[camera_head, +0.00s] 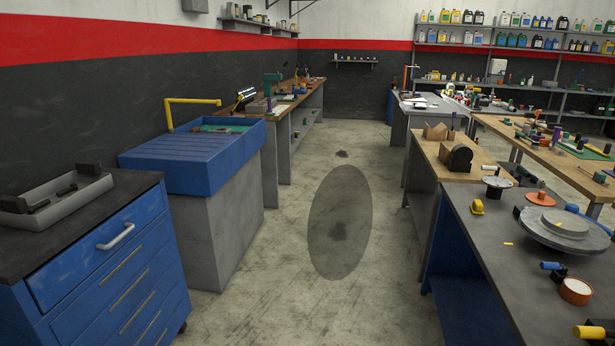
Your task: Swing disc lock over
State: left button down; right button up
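A large grey disc (563,234) lies flat on the dark-topped bench (480,235) at the right. A smaller, lighter disc (565,222) sits on top of it. An orange knob on a round base (541,198) stands just behind the large disc. A small yellow piece (477,207) stands on the bench to the left of the disc. I cannot tell which part is the disc lock. Neither of my grippers shows in the head view.
A blue-handled piece (551,266), an orange-sided round tin (575,291) and a yellow-handled piece (590,332) lie on the near right bench. A blue drawer cabinet (110,270) and a blue sink unit (195,160) stand left. The floor aisle (300,300) between is clear.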

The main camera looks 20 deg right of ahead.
aim_at(548, 265)
jog(key=i+l+z, duration=0.15)
jog(key=i+z, duration=0.25)
jog(key=i+l+z, duration=0.1)
jog(key=z, duration=0.35)
jog(key=i+z, duration=0.4)
jog(key=i+j+z, duration=0.15)
jog(key=z, duration=0.25)
jog(key=i+j, duration=0.05)
jog(key=i, duration=0.05)
